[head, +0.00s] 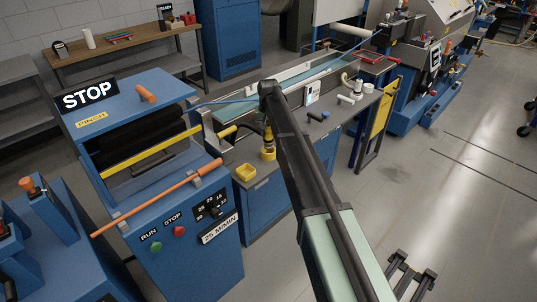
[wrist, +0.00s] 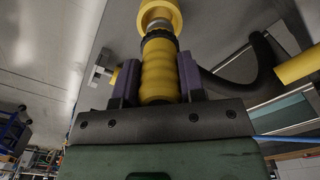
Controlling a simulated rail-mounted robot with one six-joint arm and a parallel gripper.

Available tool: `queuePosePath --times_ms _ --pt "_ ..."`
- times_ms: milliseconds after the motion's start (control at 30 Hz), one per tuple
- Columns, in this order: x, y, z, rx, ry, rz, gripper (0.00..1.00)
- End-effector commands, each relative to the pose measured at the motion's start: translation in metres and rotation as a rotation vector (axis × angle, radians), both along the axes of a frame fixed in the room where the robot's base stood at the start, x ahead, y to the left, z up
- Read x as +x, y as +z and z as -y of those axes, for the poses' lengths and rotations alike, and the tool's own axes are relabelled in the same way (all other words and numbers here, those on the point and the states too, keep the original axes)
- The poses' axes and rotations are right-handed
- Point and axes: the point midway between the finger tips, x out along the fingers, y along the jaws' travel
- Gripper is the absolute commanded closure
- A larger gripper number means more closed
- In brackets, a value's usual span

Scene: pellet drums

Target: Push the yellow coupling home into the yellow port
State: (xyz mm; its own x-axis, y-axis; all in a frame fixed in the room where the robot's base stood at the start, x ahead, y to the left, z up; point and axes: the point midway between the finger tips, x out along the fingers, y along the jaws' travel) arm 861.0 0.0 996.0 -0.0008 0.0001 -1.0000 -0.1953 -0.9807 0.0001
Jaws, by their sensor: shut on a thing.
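My gripper (wrist: 158,62) is shut on the yellow coupling (wrist: 160,74), with one purple finger on each side of its ribbed body. A black collar and a short grey nose show at the coupling's far end. The yellow port (wrist: 151,10), a round ring, lies straight beyond the nose, roughly in line with it. Some grey still shows between collar and port; how deep the nose sits I cannot tell. In the head view the yellow port (head: 268,155) stands on the bench below the arm's end, with the coupling (head: 268,131) upright above it. The fingers are hard to make out there.
A black hose (wrist: 265,60) with a yellow end (wrist: 300,66) runs beside the coupling. The blue STOP machine (head: 165,215) stands to the left. White and dark fittings (head: 346,100) stand to the right.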

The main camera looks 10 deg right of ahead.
Motion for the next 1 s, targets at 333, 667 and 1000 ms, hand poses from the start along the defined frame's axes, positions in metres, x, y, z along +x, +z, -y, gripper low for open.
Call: queuePosePath --times_ms 333,667,1000 --pt "0.000 -0.047 0.000 0.000 0.000 0.000 0.91" --pt "0.000 -0.045 0.000 0.000 0.000 0.000 0.91" --pt "0.000 -0.047 0.000 0.000 0.000 0.000 0.38"
